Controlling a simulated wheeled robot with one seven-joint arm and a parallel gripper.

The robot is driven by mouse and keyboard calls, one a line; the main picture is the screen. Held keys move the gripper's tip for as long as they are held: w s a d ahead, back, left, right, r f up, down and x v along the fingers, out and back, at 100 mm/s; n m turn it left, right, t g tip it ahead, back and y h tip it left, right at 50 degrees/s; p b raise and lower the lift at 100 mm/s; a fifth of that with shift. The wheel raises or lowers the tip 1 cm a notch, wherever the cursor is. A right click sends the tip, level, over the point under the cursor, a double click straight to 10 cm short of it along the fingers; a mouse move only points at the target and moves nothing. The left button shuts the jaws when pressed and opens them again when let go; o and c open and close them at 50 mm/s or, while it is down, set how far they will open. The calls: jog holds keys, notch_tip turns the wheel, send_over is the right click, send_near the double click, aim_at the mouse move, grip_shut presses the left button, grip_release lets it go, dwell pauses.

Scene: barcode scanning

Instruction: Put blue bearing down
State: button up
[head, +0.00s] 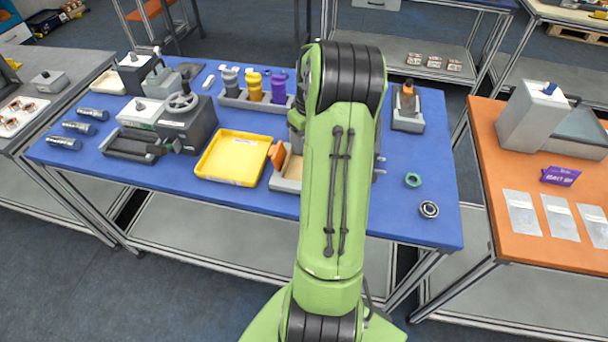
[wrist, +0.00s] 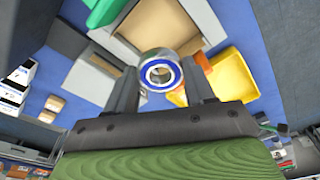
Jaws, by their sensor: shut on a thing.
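A bearing with a blue ring (wrist: 160,54) is between the two fingers of my gripper (wrist: 160,78) in the wrist view. The fingers are shut on it from both sides, and its round face is toward the wrist camera. An open grey box with a tan inside (wrist: 120,60) shows beyond the bearing, and a yellow tray (wrist: 235,75) is to its right. In the head view my green arm hides the gripper and the bearing. The grey box (head: 287,184) shows only in part beside the arm, and the yellow tray (head: 235,142) is left of it.
A green ring (head: 413,180) and another bearing (head: 429,209) lie on the right of the blue table (head: 390,215). A rack with grey, yellow and purple parts (head: 235,100) stands behind the tray. A grey press-like device (head: 190,125) is at left. The table's front right is mostly clear.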

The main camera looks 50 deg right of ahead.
notch_tip(320, 180, down, 10)
jog(key=shift+s+d+f+b, duration=0.1)
jog(key=shift+b, duration=0.3)
jog(key=shift+f, duration=0.15)
jog(key=o, duration=1.2)
jog(key=shift+o, duration=0.2)
